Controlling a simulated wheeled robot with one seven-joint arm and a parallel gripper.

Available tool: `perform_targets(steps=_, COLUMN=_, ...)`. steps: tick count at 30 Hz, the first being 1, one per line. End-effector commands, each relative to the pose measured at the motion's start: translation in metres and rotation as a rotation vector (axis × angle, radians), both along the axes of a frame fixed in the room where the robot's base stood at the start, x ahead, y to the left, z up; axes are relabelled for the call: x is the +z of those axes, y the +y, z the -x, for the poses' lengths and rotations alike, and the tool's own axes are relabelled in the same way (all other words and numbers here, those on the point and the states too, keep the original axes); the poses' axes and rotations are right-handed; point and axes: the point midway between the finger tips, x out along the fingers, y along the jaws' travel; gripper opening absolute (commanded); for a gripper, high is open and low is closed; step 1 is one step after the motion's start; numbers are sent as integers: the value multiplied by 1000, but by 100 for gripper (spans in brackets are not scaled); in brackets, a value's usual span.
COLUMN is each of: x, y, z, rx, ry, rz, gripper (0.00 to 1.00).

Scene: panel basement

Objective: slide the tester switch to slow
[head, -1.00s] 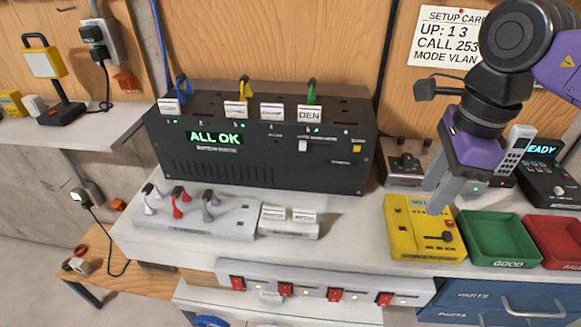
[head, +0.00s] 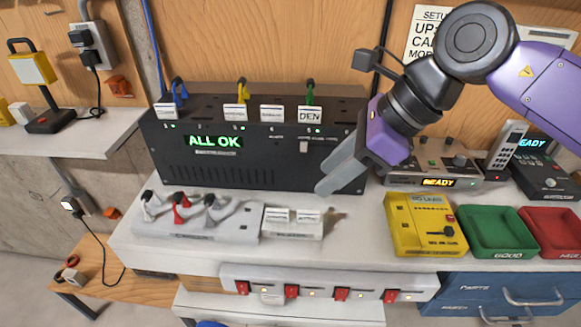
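The yellow box (head: 408,225), which looks like the tester, lies on the bench right of centre. It has a small display at its top, too small to read surely, and a dark slider (head: 440,232) on its lower right. The slider's labels are too small to read. My gripper (head: 325,188) is left of the yellow box and apart from it, in front of the right part of the black panel. Its two grey fingers point down-left and overlap in this view, so their gap is unclear. I see nothing held between them.
The black panel (head: 225,170) reads ALL OK and has several coloured plugs on top. Green (head: 490,254) and red (head: 550,253) trays stand right of the yellow box. A grey unit (head: 437,172) reading READY stands behind it. A red-switched power strip (head: 317,292) runs along the front.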

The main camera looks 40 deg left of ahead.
Motion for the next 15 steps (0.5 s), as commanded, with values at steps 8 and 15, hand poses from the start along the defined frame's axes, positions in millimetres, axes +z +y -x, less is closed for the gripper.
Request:
perform_targets(steps=8, x=7, y=22, z=27, rx=-7, ry=99, rz=-101, gripper=38)
perform_targets(steps=15, x=12, y=29, z=36, rx=-10, ry=136, rz=-138, gripper=38)
